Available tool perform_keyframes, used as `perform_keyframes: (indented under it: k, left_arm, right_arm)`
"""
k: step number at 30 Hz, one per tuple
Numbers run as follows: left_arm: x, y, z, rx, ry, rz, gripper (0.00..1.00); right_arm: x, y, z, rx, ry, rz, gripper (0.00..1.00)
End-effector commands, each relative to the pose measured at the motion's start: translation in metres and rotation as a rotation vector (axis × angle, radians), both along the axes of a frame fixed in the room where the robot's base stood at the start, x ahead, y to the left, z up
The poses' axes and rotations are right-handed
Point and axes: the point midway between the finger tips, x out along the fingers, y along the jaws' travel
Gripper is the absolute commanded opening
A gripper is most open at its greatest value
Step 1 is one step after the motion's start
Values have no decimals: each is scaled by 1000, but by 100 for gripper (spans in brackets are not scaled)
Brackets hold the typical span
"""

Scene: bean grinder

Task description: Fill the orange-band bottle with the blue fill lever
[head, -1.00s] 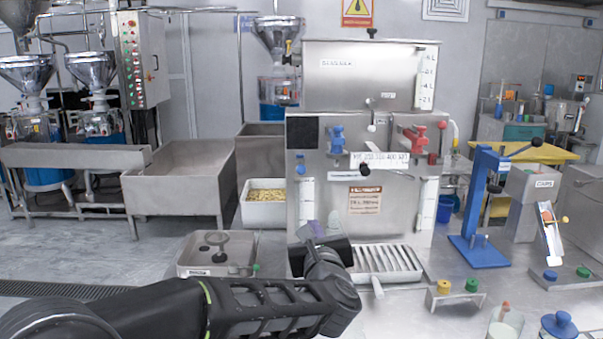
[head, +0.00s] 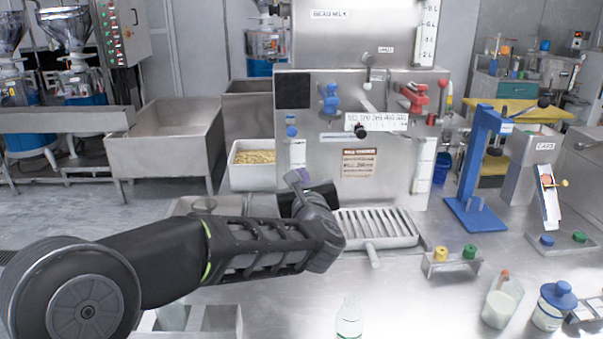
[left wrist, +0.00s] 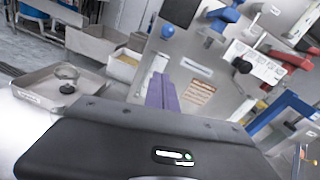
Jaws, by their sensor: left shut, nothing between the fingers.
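The blue fill lever (head: 329,100) is on the upper left of the steel machine's front (head: 360,190). It also shows at the top of the left wrist view (left wrist: 226,14). My left gripper (head: 297,178) is in front of the machine's lower left, below the blue lever and apart from it. Its purple fingers (left wrist: 163,92) are shut and empty. A clear bottle (head: 349,318) with a greenish mark stands at the bottom edge. Another bottle with pale contents and an orange-red top (head: 502,302) stands at the right. I cannot make out a clear orange band. My right gripper is not in view.
A red lever (head: 414,98) is right of the blue one. A slatted drip tray (head: 375,229) sits below the machine. A blue press stand (head: 478,170), a holder with yellow and green caps (head: 452,257) and a blue-lidded jar (head: 553,307) are at the right. The front middle counter is mostly clear.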

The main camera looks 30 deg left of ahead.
Motion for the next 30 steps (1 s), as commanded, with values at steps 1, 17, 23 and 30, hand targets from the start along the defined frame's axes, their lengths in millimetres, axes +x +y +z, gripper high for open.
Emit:
perform_keyframes:
  k: [1, 17, 23, 30]
  left_arm:
    - [7, 6, 1, -1, 3, 1, 0]
    - [60, 58, 28, 1, -1, 1, 0]
    - [62, 61, 35, 0, 0, 0, 0]
    - [61, 61, 34, 0, 0, 0, 0]
  right_arm:
    - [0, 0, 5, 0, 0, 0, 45]
    - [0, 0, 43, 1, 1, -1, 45]
    - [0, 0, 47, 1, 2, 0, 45]
    - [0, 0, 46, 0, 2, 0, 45]
